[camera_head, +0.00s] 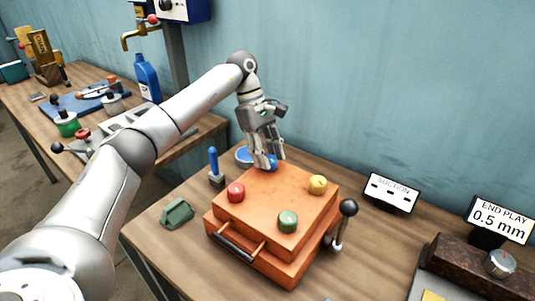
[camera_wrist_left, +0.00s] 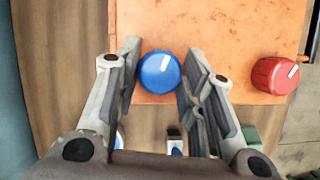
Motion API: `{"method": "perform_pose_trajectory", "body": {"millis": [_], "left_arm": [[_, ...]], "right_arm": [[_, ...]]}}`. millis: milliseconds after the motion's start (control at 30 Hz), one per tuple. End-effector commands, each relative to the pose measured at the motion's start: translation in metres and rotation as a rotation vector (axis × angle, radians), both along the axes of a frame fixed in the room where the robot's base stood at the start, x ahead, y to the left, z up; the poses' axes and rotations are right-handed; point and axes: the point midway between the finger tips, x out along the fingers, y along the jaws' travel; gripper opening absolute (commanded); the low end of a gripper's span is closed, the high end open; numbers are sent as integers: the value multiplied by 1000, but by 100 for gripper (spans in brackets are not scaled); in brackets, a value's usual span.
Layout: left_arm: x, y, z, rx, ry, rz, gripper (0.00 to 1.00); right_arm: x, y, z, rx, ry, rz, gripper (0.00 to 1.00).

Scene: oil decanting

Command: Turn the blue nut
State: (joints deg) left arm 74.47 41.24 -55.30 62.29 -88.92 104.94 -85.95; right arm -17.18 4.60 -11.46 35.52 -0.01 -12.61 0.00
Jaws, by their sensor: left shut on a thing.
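The blue nut (camera_head: 274,162) is a round knob with a white mark, at the far corner of the orange box (camera_head: 262,213). My left gripper (camera_head: 266,164) reaches down from above and is shut on the blue nut, with a finger on each side. In the left wrist view the blue nut (camera_wrist_left: 159,72) sits between the fingers of my left gripper (camera_wrist_left: 158,75), and its white mark points up and to the right. My right gripper is in neither view.
Red (camera_head: 236,192), yellow (camera_head: 317,184) and green (camera_head: 288,221) knobs stand on the box's other corners. A black-knobbed lever (camera_head: 348,208) rises at its right. A blue-handled tool (camera_head: 213,164) stands close on the left. A suction sign (camera_head: 391,191) stands at the back right.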

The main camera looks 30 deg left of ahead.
Motion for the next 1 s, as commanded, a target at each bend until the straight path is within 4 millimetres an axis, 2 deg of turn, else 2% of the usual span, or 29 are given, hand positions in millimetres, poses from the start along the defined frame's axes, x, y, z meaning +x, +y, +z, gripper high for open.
{"method": "perform_pose_trajectory", "body": {"millis": [400,933,967,1000], "left_arm": [[2,0,1,0,-6,-172,13],[2,0,1,0,-5,-192,13],[2,0,1,0,-5,-192,40],[2,0,1,0,-5,-192,46]], "right_arm": [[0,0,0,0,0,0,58],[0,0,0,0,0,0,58],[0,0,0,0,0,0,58],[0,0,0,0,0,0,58]]}}
